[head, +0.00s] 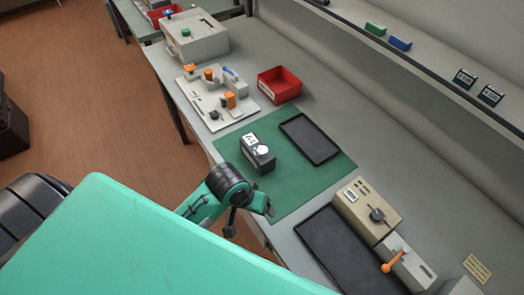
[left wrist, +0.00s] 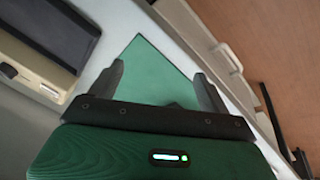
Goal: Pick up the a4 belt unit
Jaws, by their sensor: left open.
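The A4 belt unit (head: 258,157) is a small dark block with a white top, an "A4"-like label and a round silver part. It rests on the green mat (head: 293,187), left of the mat's black tray. My left gripper (head: 268,208) is over the mat's near edge, in front of the unit and apart from it. In the left wrist view my left gripper (left wrist: 163,82) has its two fingers wide apart, with bare green mat (left wrist: 155,65) between them. I cannot make out the unit there. My right gripper is not in view.
A black tray (head: 310,138) lies on the mat. A larger dark tray (head: 340,250) and a beige device (head: 367,210) stand to the right. A red bin (head: 279,84) and a white fixture board (head: 213,110) with orange parts are behind. A shelf runs along the back.

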